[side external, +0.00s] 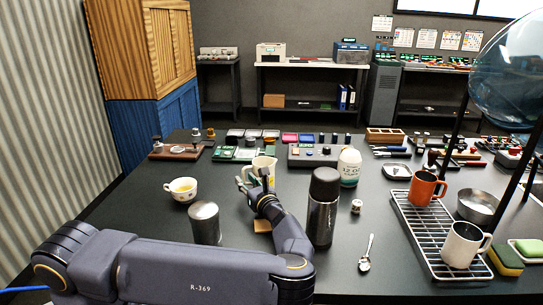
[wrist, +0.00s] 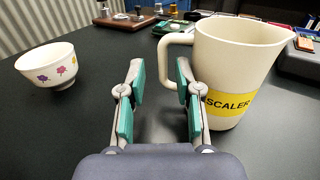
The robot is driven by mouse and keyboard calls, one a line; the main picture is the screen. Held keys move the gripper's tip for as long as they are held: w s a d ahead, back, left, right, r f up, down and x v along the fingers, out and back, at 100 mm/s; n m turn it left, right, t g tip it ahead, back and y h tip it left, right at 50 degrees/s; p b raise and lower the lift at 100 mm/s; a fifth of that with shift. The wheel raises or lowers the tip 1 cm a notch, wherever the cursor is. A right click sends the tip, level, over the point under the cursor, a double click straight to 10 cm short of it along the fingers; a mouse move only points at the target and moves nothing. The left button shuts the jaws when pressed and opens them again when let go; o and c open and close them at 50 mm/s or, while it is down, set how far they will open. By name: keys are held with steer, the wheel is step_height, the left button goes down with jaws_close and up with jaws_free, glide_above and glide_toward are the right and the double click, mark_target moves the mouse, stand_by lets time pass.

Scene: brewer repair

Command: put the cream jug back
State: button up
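The cream jug (side external: 264,164) stands upright on the dark table near the middle in the side view. In the wrist view the jug (wrist: 235,60) is at the right, with a yellow label reading "SCALER", its spout to the right and its handle to the left. My gripper (wrist: 158,72) is open, its green-padded fingers apart and nothing clamped between them. The handle is just beyond the fingertips, and the right finger overlaps part of it; I cannot tell whether they touch. In the side view my gripper (side external: 252,181) is at the jug's near side and partly hides it.
A flowered cup (side external: 182,189) stands left of the jug, also in the wrist view (wrist: 48,66). A steel canister (side external: 205,223), cork coaster (side external: 262,226), dark flask (side external: 323,205) and white bottle (side external: 349,168) surround my arm. A wire rack (side external: 425,240) holds mugs at right.

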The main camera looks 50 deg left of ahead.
steer(key=d, duration=0.3)
steer(key=s+d, duration=0.1)
steer(key=d, duration=0.4)
steer(key=shift+s+d, duration=0.35)
steer(key=shift+d, duration=0.05)
